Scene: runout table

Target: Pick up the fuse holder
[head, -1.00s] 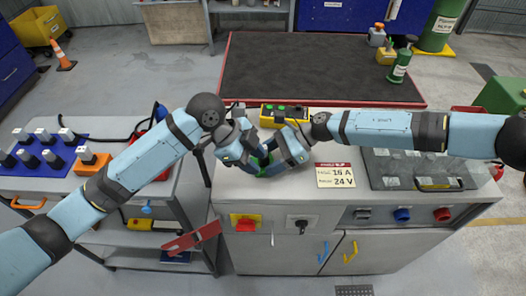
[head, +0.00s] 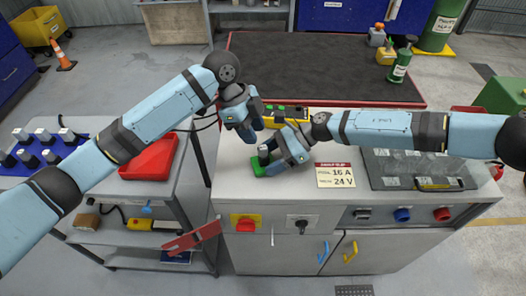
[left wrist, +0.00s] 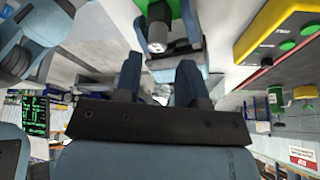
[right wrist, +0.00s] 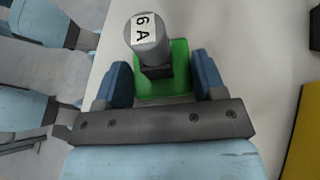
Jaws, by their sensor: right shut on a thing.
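The fuse holder (head: 258,168) is a green base with a dark socket, on the bench top near its left front. A grey fuse (right wrist: 147,38) stands in it; the readable part of its label says "6 A". My right gripper (head: 272,160) is shut on the fuse holder, its blue fingers either side of the green base (right wrist: 180,60). My left gripper (head: 247,132) is open and empty, up and left of the holder. The holder also shows beyond its fingers in the left wrist view (left wrist: 178,12). Whether the holder touches the bench is unclear.
A yellow box with green buttons (head: 298,113) stands behind the grippers. A card (head: 335,175) reads 16 A, 24 V. A dark clear-topped panel (head: 400,170) lies right. The left cart holds a red tray (head: 150,160) and a blue fuse rack (head: 72,145).

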